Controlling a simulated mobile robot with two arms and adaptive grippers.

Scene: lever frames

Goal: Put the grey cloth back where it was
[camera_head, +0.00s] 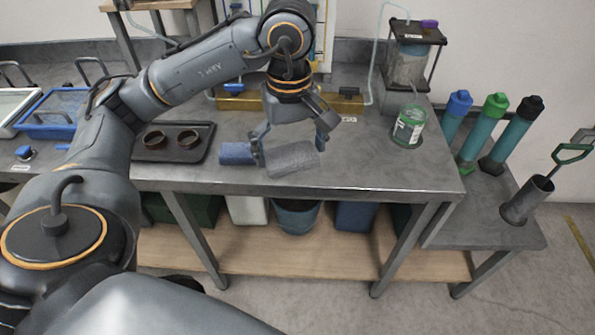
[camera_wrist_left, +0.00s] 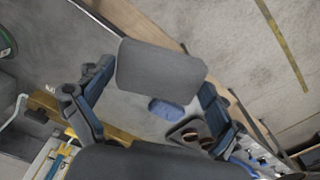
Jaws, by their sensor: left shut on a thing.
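The grey cloth (camera_head: 293,159) is a rolled or folded bundle between the fingers of my left gripper (camera_head: 290,149), near the front edge of the grey bench. My left gripper is shut on it. In the left wrist view the grey cloth (camera_wrist_left: 160,70) spans the gap between the fingers (camera_wrist_left: 148,108). A blue cloth (camera_head: 236,153) lies on the bench just left of the grey one; it also shows in the left wrist view (camera_wrist_left: 166,108). I cannot tell whether the grey cloth touches the bench. My right gripper is not in view.
A dark tray (camera_head: 140,153) with two round cups stands left on the bench (camera_head: 380,170). A green-rimmed clear container (camera_head: 408,127) stands right. A yellow bar fixture (camera_head: 240,101) lies behind the gripper. Bench space right of the grey cloth is clear.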

